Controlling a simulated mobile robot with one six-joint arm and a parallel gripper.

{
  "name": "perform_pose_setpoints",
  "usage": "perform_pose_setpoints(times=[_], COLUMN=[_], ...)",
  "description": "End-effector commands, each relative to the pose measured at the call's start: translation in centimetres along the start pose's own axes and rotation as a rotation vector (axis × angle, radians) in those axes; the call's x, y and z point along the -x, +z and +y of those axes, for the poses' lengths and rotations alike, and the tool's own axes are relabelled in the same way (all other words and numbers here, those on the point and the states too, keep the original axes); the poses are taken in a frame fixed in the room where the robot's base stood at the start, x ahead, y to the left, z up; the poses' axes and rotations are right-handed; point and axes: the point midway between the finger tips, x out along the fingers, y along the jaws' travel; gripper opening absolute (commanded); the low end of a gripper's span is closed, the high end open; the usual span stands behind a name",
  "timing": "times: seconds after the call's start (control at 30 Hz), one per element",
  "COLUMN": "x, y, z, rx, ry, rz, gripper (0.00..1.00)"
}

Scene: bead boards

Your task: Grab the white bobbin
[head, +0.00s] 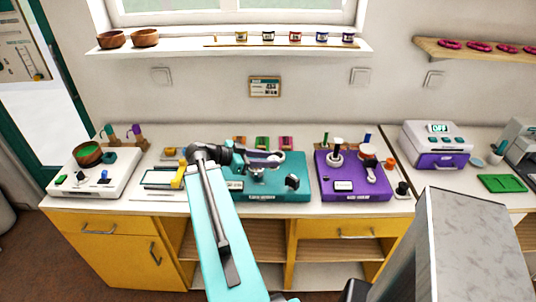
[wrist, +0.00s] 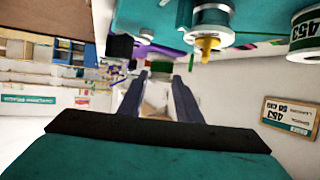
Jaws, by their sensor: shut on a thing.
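My gripper (head: 272,160) is over the teal machine (head: 297,190), its dark fingers closed on a small pale thing, which looks like the white bobbin. In the wrist view the two fingers (wrist: 163,88) reach forward with a pale patch (wrist: 154,101) between them. The fingers hide most of the held thing, so its outline is hard to make out. It appears to be close above the machine top; I cannot tell whether it touches.
The purple machine (head: 350,190) stands just right, with upright posts and an orange-topped spool (head: 369,151). A white machine (head: 95,180) with a wooden bowl stands at the left. Three small coloured blocks sit behind the teal machine. A grey-purple device (head: 436,145) stands at the right.

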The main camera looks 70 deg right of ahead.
Motion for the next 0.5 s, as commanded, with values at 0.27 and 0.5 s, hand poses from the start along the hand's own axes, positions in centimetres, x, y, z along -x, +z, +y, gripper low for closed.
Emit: perform_pose_setpoints(times=[0.27,0.5], x=[0.7,1.1], y=[-0.4,-0.3], z=[1.0,1.7], rx=[0.001,0.002], ry=[0.0,0.002], rz=[0.0,0.0], gripper=[0.1,0.1])
